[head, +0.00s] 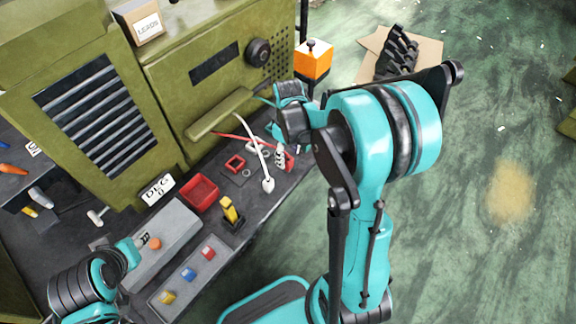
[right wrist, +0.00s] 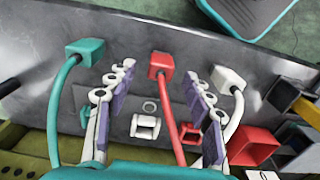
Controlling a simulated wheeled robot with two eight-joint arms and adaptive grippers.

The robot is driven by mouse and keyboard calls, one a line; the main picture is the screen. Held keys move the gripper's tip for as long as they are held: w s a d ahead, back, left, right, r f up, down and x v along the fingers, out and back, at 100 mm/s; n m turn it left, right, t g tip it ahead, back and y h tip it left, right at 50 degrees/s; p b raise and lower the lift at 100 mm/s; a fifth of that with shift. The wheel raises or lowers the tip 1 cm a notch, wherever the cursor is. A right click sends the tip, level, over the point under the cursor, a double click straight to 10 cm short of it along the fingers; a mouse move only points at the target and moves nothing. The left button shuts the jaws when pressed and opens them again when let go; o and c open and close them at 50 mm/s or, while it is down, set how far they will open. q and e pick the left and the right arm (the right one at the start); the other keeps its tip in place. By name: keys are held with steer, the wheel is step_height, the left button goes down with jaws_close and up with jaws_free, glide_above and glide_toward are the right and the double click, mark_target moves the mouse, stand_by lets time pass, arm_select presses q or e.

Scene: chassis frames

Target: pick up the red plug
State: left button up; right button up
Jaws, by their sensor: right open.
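The red plug (right wrist: 160,66) lies on the dark bench top, with its red cable (right wrist: 172,115) running back toward the machine. In the right wrist view it sits between the fingertips of my right gripper (right wrist: 161,76), with a gap on both sides. The fingers are open and straddle the cable. In the head view the red plug (head: 289,163) is partly hidden beside my right gripper (head: 281,156). My left gripper (head: 138,243) is at the lower left, by a grey box; its jaws are too small to read.
A teal plug (right wrist: 86,50) and a white plug (right wrist: 228,78) lie to either side of the red one. A white socket frame (right wrist: 145,126) and a red one (right wrist: 190,135) are nearby. A red tray (head: 200,193) and yellow-handled switch (head: 230,212) stand on the bench.

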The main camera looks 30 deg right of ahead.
step_height(320, 180, down, 3)
steer(key=shift+b, duration=0.45)
steer(key=shift+r, duration=0.1)
steer(key=shift+c, duration=0.7)
jaws_close()
